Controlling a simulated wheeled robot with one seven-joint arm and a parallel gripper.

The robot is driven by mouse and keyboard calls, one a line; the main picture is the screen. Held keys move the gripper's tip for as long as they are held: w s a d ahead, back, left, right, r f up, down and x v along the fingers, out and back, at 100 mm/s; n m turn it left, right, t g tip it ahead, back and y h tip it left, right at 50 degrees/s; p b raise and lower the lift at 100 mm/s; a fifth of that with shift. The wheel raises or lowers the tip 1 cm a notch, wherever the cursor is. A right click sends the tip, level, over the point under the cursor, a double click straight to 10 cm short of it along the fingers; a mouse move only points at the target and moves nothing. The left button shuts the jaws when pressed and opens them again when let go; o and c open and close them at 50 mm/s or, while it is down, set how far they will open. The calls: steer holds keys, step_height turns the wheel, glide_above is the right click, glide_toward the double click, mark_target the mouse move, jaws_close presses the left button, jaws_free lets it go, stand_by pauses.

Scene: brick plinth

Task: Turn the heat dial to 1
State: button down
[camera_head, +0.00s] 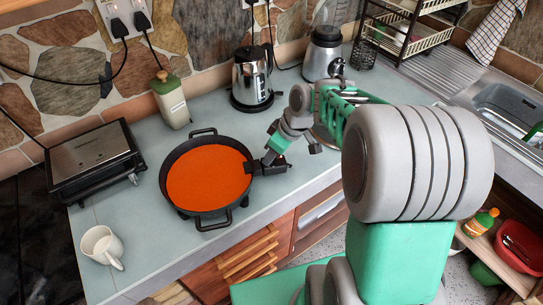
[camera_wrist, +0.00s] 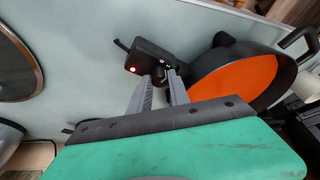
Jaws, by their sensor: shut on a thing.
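A round black electric pan (camera_head: 168,212) holds a flat orange filling and stands on the counter. It also shows in the wrist view (camera_wrist: 205,66). A black control box (camera_head: 258,166) juts from the pan's right side. In the wrist view the box (camera_wrist: 150,52) has a lit red lamp. The small dark heat dial (camera_wrist: 159,72) is on the box, between my fingertips and partly hidden. My gripper (camera_wrist: 161,82) is shut on the dial. In the head view my gripper (camera_head: 274,158) is at the box's right end. The dial's numbers cannot be read.
A kettle (camera_head: 252,77), a blender (camera_head: 323,55) and a green-topped bottle (camera_head: 170,100) stand behind the pan. A grill (camera_head: 95,160) is at left and a white mug (camera_head: 102,247) at front left. The counter (camera_head: 150,262) is clear in front of the pan.

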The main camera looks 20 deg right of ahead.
steer(key=shift+a+m+t+h+b, duration=0.1)
steer(key=shift+m+t+h+b, duration=0.25)
steer(key=shift+m, duration=0.85)
steer(key=c, duration=1.2)
jaws_free()
steer(key=shift+c, duration=0.2)
steer(key=b+v, duration=0.1)
steer(key=v, duration=0.7)
steer(key=shift+m, duration=0.3)
